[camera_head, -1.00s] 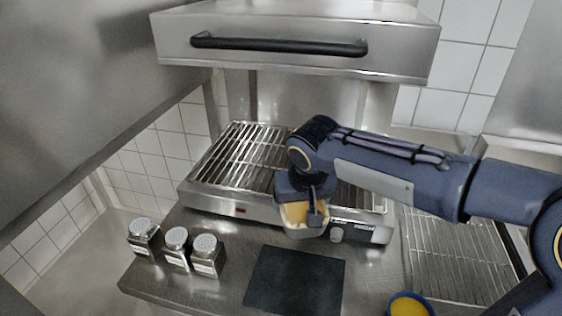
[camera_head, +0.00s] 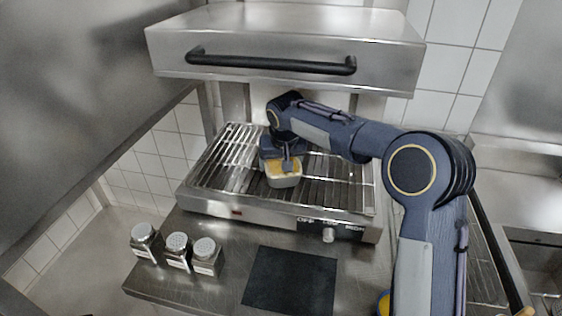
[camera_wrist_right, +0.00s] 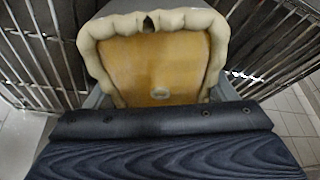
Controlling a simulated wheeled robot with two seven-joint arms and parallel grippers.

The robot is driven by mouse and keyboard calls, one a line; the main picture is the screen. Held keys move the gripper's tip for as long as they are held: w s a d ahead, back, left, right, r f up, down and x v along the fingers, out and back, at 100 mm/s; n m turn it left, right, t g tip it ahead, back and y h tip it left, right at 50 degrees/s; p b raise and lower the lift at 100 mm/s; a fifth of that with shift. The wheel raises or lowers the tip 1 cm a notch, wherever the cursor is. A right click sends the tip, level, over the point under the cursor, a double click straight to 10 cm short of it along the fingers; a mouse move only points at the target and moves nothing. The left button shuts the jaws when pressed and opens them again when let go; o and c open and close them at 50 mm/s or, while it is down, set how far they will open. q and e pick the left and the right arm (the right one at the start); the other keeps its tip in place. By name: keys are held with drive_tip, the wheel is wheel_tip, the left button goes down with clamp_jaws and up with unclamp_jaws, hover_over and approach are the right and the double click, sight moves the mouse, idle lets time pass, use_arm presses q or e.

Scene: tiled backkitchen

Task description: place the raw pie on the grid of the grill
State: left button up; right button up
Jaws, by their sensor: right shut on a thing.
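The raw pie (camera_head: 284,177) is a small pale crust with an orange-yellow filling. My right gripper (camera_head: 286,163) is shut on its rim and holds it over the front middle of the grill's grid (camera_head: 228,163). I cannot tell whether the pie's bottom touches the bars. In the right wrist view the pie (camera_wrist_right: 158,66) fills the upper middle, its wavy crust showing, with grid bars to either side. The grill (camera_head: 270,218) has a steel front with a knob at the right. My left gripper is not in view.
A steel hood (camera_head: 280,35) with a black handle hangs above the grid. Several shakers (camera_head: 177,249) stand at the front left of the counter, beside a dark mat (camera_head: 290,279). The left part of the grid is bare.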

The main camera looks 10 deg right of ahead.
drive_tip(key=shift+s+f, duration=0.15)
drive_tip(key=shift+f, duration=0.3)
drive_tip(key=shift+s, duration=0.1)
drive_tip(key=shift+f, duration=0.15)
drive_tip(key=o, duration=1.4)
drive_tip(key=shift+f, duration=0.1)
